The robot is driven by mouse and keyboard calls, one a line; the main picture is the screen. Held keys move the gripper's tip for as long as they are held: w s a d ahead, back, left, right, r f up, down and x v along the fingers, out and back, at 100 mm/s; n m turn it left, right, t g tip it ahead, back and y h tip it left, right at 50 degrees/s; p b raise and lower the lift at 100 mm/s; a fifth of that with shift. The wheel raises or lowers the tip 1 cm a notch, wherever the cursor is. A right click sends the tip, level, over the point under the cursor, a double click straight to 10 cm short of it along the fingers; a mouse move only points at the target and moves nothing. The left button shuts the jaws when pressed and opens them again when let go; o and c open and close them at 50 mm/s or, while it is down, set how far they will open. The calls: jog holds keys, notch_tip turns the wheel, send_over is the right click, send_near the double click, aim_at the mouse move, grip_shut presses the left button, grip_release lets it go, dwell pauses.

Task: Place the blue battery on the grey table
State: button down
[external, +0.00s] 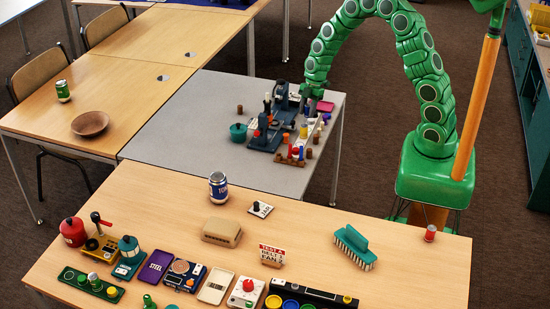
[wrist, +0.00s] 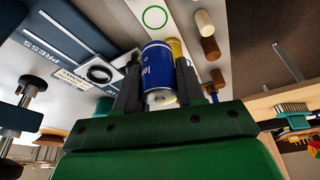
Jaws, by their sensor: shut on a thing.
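My gripper (wrist: 159,68) is shut on the blue battery (wrist: 156,60), a blue cylinder with white lettering and a pale metal end, held between two dark fingers in the wrist view. In the external view my arm reaches down over the right part of the grey table (external: 190,135), beside the equipment there. The battery is too small to make out clearly in the external view. Whether it touches the table I cannot tell.
A dark blue press (external: 268,132) and several small coloured pegs crowd the grey table's right part. A teal pot (external: 238,132) stands left of the press. The table's left and front areas are clear. The front wooden table holds a blue can (external: 218,187) and a brush (external: 354,245).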

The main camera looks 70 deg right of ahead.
jog(key=shift+f, duration=3.05)
jog(key=shift+f, duration=0.4)
jog(key=c, duration=0.6)
grip_release()
jog(key=v, duration=0.7)
jog(key=shift+r, duration=0.4)
